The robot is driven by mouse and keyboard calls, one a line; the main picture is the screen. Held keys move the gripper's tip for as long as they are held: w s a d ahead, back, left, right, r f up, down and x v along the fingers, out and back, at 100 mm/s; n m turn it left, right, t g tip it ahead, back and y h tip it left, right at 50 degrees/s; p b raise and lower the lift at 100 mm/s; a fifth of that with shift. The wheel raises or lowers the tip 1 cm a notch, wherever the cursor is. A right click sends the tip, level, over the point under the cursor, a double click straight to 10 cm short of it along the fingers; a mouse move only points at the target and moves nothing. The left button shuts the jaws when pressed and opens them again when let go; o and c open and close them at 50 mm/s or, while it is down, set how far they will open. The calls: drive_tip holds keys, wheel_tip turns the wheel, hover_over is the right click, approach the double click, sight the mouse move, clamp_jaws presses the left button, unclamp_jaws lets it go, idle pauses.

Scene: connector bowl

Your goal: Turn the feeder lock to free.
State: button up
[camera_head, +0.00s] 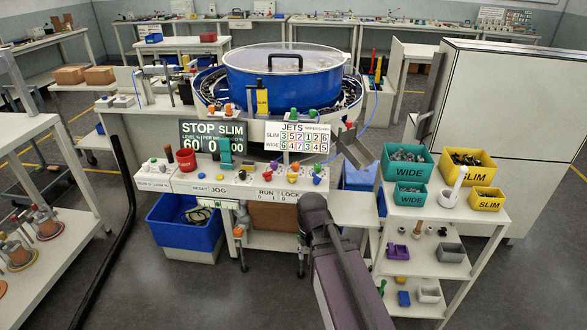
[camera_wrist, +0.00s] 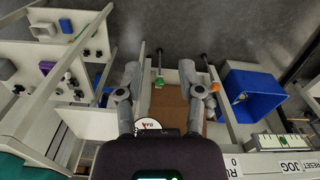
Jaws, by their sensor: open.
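The control panel (camera_head: 235,180) stands below the blue bowl feeder (camera_head: 290,75). Its front edge carries a LOCK label (camera_head: 289,196) beside the RUN label (camera_head: 265,195). Just above LOCK are small coloured knobs, among them a blue knob (camera_head: 316,180). I cannot tell which part is the lock itself or how it is set. My gripper (camera_wrist: 160,78) is open and empty in the wrist view, beside the panel's front edge. A white round disc with dark lettering (camera_wrist: 148,124) shows between its fingers, partly hidden. In the head view my arm hides the fingers.
A blue bin (camera_head: 190,222) stands under the panel's left side; a brown box (camera_head: 272,216) sits under the middle. Right is a shelf cart with green WIDE bins (camera_head: 405,168) and yellow SLIM bins (camera_head: 466,170). Legs with green (camera_wrist: 158,83) and orange (camera_wrist: 214,87) pieces stand near the fingers.

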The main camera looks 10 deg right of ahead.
drive_tip(key=w+r+m+p, duration=1)
drive_tip(key=w+r+p, duration=0.3)
drive_tip(key=w+r, duration=0.15)
wheel_tip(320, 180, up, 9)
drive_tip(key=m+p, duration=0.9)
drive_tip(key=p, duration=0.1)
hover_over(292, 174)
drive_tip(key=shift+w+r+m, duration=0.15)
drive_tip(key=shift+w+m, duration=0.05)
drive_tip(key=shift+m, duration=0.1)
drive_tip(key=shift+f+b, duration=0.2)
drive_tip(key=shift+b, duration=0.1)
wheel_tip(292, 174, down, 13)
drive_tip(key=b, duration=1.3)
drive_tip(key=shift+f, duration=0.2)
clamp_jaws()
